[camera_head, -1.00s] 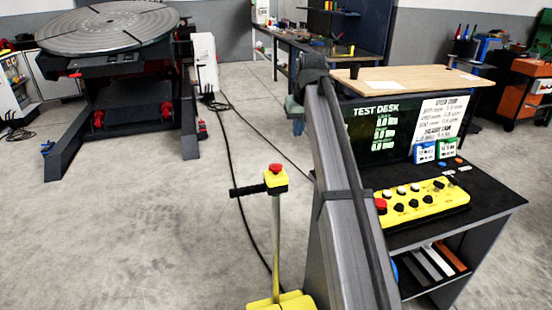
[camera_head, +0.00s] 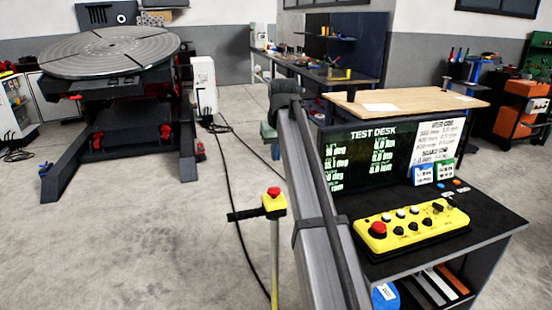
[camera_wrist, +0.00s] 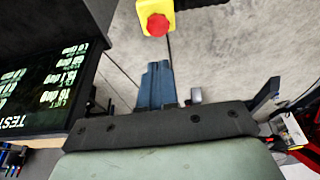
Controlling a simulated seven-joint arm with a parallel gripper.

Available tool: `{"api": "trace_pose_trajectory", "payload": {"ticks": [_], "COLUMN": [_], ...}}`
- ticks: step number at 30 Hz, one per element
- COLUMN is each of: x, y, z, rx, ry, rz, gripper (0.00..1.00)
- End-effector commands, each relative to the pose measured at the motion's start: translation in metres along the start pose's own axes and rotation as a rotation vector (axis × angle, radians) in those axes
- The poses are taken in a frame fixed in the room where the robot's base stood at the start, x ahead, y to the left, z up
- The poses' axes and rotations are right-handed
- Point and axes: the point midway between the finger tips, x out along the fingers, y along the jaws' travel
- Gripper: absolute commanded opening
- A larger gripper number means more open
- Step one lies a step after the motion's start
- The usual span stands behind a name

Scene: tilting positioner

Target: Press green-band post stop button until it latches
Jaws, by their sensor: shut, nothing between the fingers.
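A yellow stop box with a red mushroom button (camera_head: 274,191) tops a thin upright post (camera_head: 275,250) on the floor, left of my arm. No green band can be made out on it. A red button (camera_wrist: 157,25) on a yellow box (camera_wrist: 144,10) also shows at the top of the wrist view, beyond my fingertips. My gripper (camera_wrist: 158,66) is shut and empty, with blue-grey fingers pointing towards that box. A gap shows between them in the picture; the true distance is unclear. The blue-grey end of my gripper (camera_head: 268,132) is partly hidden in the head view.
A black handle (camera_head: 243,215) sticks out left of the stop box. The test desk (camera_head: 490,222) stands right of my arm, with a yellow panel (camera_head: 411,227) carrying another red button (camera_head: 377,229). The positioner's round table (camera_head: 110,50) is at back left. Cables (camera_head: 229,180) cross open floor.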

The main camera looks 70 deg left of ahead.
Motion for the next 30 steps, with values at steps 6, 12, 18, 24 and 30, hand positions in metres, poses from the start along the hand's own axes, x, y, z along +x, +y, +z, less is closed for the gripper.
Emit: {"api": "trace_pose_trajectory", "payload": {"ticks": [6,12,18,24,30], "x": [0.04,0.074,0.101,0.115,0.119], "y": [0.0,0.0,0.0,0.0,0.0], "z": [0.001,0.001,0.007,0.011,0.012], "rx": [0.0,0.0,0.001,0.001,0.001], "ry": [-0.003,-0.003,-0.002,0.0,0.0], "rz": [0.0,0.0,0.0,0.0,0.0], "gripper": [0.0,0.0,0.0,0.0,0.0]}}
